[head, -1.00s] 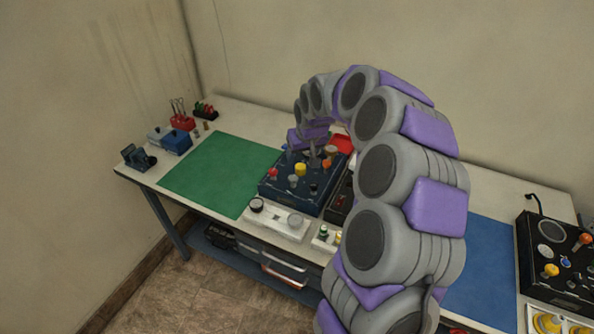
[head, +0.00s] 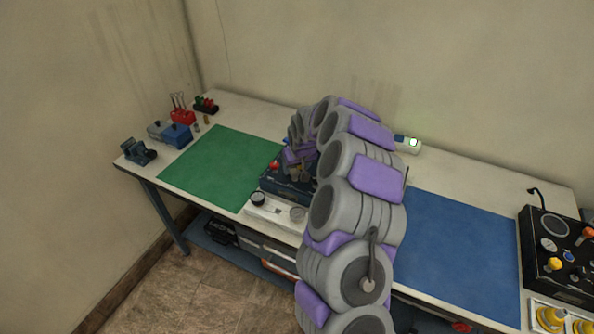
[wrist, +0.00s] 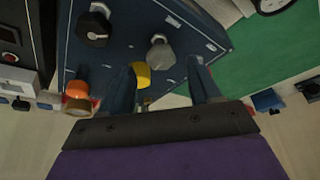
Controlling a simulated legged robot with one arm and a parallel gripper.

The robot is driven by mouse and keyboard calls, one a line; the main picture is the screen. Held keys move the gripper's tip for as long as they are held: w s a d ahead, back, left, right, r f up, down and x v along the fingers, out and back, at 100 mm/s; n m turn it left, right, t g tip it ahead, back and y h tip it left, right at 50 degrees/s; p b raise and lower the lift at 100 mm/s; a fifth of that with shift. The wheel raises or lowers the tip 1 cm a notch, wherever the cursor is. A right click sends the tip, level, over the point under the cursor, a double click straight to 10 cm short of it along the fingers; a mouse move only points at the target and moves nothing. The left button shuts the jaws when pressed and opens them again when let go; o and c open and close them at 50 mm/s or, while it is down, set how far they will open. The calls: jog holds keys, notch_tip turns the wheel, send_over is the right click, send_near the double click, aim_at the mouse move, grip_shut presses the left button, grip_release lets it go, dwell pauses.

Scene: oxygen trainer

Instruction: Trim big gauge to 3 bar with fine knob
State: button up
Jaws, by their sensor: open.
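The dark blue trainer panel (head: 285,188) is mostly hidden by my arm in the head view; a red knob (head: 273,166) shows at its left. In the wrist view the panel (wrist: 200,38) carries a dark pale-topped knob (wrist: 95,25), a grey knob (wrist: 160,52), a yellow knob (wrist: 141,74) and an orange knob (wrist: 78,98). I cannot tell which is the fine knob. My gripper (wrist: 162,68) is open, its fingers either side of the yellow and grey knobs; contact is unclear. A round white dial (wrist: 272,4) is cut off at the top right; its reading is not legible.
A green mat (head: 225,165) lies left of the panel and a blue mat (head: 465,250) right. A white strip (head: 275,212) with round parts lies in front. A black panel (head: 560,255) stands far right. Small tools and blue boxes (head: 177,135) stand far left.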

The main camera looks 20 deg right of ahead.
aim_at(297, 170)
jog(key=shift+w+a+f, duration=0.2)
jog(key=shift+a+f, duration=0.1)
jog(key=shift+f, duration=0.15)
jog(key=shift+w+a+f, duration=0.2)
jog(key=shift+a+f, duration=0.05)
jog(key=shift+f, duration=0.15)
jog(key=shift+w+f, duration=0.1)
jog(key=shift+f, duration=0.15)
jog(key=shift+d+f, duration=0.25)
jog(key=shift+d, duration=0.7)
jog(key=shift+c, duration=0.4)
jog(key=shift+a, duration=0.65)
jog(key=c, duration=0.5)
jog(key=shift+d, duration=0.3)
jog(key=c, duration=0.5)
jog(key=shift+o, duration=0.2)
